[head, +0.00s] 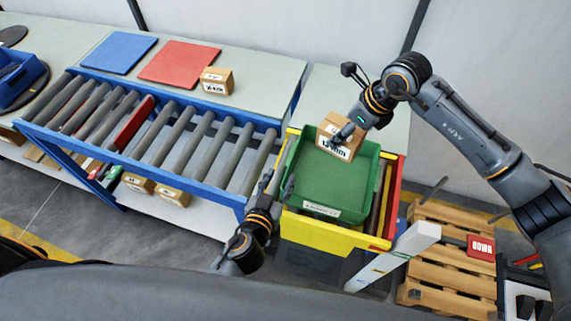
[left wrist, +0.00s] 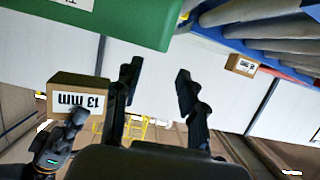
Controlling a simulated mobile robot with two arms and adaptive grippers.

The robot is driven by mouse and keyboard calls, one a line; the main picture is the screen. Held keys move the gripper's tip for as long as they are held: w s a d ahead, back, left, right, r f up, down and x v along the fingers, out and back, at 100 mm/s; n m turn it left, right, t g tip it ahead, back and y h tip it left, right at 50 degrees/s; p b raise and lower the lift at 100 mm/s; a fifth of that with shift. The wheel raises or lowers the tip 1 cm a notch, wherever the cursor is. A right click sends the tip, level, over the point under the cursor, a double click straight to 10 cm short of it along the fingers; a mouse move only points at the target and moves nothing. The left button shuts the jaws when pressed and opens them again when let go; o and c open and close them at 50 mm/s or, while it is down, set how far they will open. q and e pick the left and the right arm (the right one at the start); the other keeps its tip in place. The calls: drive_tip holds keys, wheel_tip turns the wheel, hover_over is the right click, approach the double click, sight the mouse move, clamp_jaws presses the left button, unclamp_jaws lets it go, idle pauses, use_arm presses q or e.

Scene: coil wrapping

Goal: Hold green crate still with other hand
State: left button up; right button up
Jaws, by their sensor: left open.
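The green crate (head: 322,185) sits in a yellow-edged frame right of the roller conveyor; its inside looks empty. Its green wall also shows at the top of the left wrist view (left wrist: 110,18). My left gripper (head: 278,185) is open at the crate's left side, close to its wall; whether it touches cannot be told. Its two separated fingers show in the left wrist view (left wrist: 158,82), with nothing between them. My right gripper (head: 346,131) is shut on a cardboard box (head: 336,149) with a "13 mm" label, held above the crate's far part.
The roller conveyor (head: 180,140) with blue rails stands at left. Blue (head: 118,52) and red (head: 178,63) mats and another small box (head: 216,80) lie on the table behind it. A wooden pallet (head: 450,260) and a white post (head: 393,258) stand at right.

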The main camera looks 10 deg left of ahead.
sight(290, 157)
use_arm(q)
drive_tip(key=x, duration=1)
drive_tip(key=shift+w, duration=0.1)
clamp_jaws()
idle(0.9)
use_arm(e)
wheel_tip(290, 157, down, 6)
drive_tip(key=shift+r, duration=0.1)
